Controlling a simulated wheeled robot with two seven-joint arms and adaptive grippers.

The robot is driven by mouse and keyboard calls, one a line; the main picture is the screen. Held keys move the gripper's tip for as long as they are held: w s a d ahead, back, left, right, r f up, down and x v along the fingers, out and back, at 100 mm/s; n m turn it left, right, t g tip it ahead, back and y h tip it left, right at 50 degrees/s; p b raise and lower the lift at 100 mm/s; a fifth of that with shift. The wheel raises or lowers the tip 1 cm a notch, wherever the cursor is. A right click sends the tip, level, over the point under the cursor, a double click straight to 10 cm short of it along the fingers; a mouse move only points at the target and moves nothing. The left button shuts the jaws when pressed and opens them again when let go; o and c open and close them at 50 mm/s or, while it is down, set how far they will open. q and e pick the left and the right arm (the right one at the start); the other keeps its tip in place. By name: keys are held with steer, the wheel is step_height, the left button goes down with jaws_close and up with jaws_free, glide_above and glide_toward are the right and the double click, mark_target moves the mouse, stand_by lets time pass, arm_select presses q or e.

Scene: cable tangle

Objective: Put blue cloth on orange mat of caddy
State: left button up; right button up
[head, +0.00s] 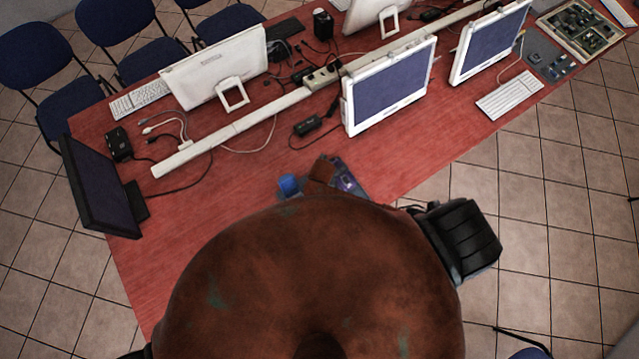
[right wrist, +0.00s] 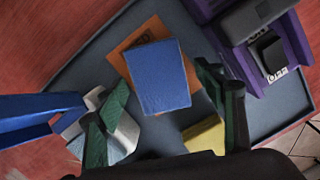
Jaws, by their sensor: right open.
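In the right wrist view a flat blue cloth (right wrist: 160,76) lies over the orange mat (right wrist: 123,60), whose upper and left parts show around it. The mat is on the grey caddy floor (right wrist: 85,75). My right gripper (right wrist: 163,95) is open, its green-padded fingers to either side of the cloth's near part and apart from it. Whether the cloth lies fully flat I cannot tell. In the head view the caddy (head: 346,180) shows only in part, and my right gripper is hidden. My left gripper is in neither view.
A purple device with an OFF label (right wrist: 262,40) stands at the caddy's right. A white piece (right wrist: 122,135) and a yellow piece (right wrist: 204,136) lie near the fingers. Monitors (head: 390,85) and cables stand farther back.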

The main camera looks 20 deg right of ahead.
step_height(320, 180, up, 12)
steer(key=s, duration=0.1)
steer(key=shift+s+a, duration=0.25)
steer(key=shift+s, duration=0.1)
